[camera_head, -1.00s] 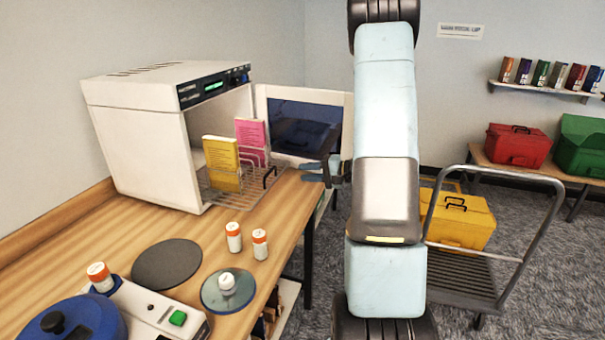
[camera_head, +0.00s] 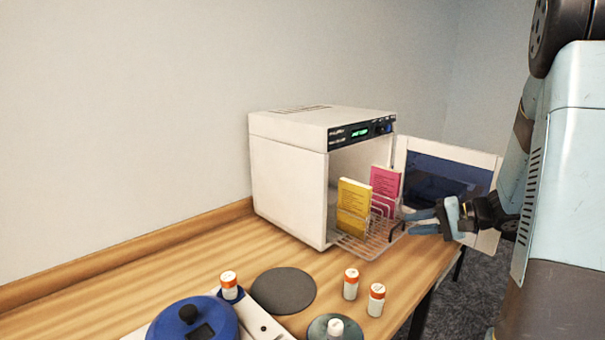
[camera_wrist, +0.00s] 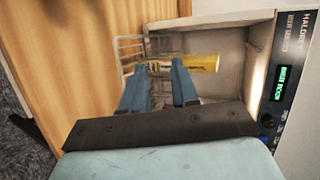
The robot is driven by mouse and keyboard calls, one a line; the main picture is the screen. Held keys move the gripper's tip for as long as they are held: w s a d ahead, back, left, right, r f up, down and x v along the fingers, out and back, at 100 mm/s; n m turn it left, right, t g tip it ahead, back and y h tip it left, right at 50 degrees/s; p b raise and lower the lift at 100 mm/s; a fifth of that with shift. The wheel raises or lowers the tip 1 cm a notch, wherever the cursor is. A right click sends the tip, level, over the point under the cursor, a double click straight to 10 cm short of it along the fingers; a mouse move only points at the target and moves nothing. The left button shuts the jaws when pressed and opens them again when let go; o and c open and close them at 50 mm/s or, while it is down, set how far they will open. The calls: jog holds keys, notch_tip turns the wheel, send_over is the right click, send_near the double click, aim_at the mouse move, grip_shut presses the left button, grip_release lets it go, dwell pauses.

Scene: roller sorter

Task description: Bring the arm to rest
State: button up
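My arm runs down the right side of the head view. My gripper (camera_head: 412,222) has blue fingers and sits just right of the wire rack (camera_head: 360,248), in front of the open door. In the wrist view my gripper (camera_wrist: 159,66) shows two fingers apart, with the rack and a yellow book (camera_wrist: 203,62) beyond them. I see nothing held between them. The yellow book (camera_head: 353,208) and a pink book (camera_head: 386,187) stand upright in the rack at the mouth of the white oven-like cabinet (camera_head: 288,190).
The cabinet door (camera_head: 440,175) stands open close behind my gripper. On the wooden bench (camera_head: 150,295) are several orange-capped bottles (camera_head: 350,284), a dark round pad (camera_head: 284,291) and a blue-lidded device (camera_head: 200,322). The bench's right edge is below my gripper.

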jog(key=s+a+r+n+h, duration=0.3)
jog(key=s+r+h, duration=0.3)
jog(key=s, duration=0.6)
jog(key=s+a+r+n+h, duration=0.2)
jog(key=s+r+h, duration=0.4)
jog(key=s, duration=0.6)
jog(key=shift+s+a+r+n, duration=0.15)
jog(key=shift+a+r+n, duration=0.25)
jog(key=shift+a+r, duration=0.25)
